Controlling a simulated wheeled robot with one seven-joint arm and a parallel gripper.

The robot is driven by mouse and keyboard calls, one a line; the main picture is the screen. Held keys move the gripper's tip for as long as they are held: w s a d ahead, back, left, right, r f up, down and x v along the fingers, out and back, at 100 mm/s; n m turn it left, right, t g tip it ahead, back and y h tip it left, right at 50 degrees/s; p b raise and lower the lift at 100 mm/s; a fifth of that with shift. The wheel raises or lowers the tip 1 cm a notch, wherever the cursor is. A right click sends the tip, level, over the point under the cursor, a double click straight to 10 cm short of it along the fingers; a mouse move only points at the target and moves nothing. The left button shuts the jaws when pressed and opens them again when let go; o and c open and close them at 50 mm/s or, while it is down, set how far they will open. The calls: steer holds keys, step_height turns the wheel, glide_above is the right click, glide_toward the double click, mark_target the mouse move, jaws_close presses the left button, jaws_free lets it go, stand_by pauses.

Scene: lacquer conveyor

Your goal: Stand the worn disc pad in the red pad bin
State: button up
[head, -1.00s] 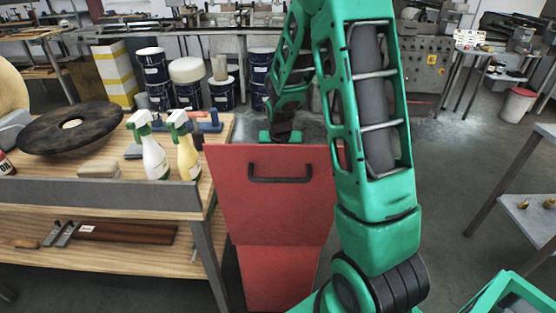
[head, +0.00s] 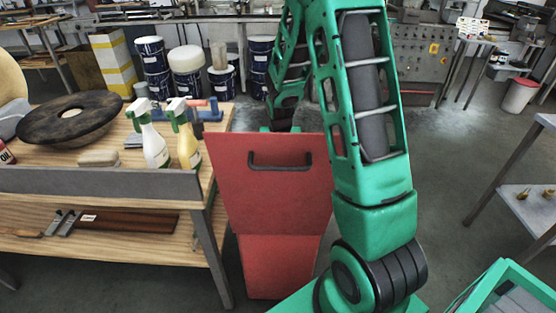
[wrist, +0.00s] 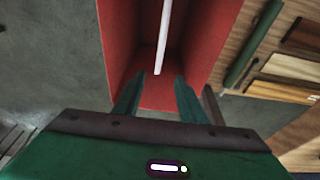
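The red pad bin (head: 270,205) stands on the floor in the middle of the head view, with a black handle on its near panel. In the wrist view I look into the open bin (wrist: 118,45) between its red walls. A thin whitish strip (wrist: 163,38), probably the worn disc pad seen edge-on, stands inside it. My gripper (wrist: 160,75) is at the bin, its two fingers apart. The strip's near end shows between the fingertips with a gap on each side. The bin panel hides my gripper in the head view, and I cannot see the strip's lower edge.
A wooden bench (head: 95,187) stands left of the bin, with a dark disc (head: 68,121) and spray bottles (head: 152,143) on it. A grey table (head: 530,210) and a green-rimmed crate (head: 505,290) are at right. Bare floor lies between bin and table.

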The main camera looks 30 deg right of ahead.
steer(key=v, duration=1)
steer(key=shift+r, duration=0.35)
steer(key=shift+a, duration=0.15)
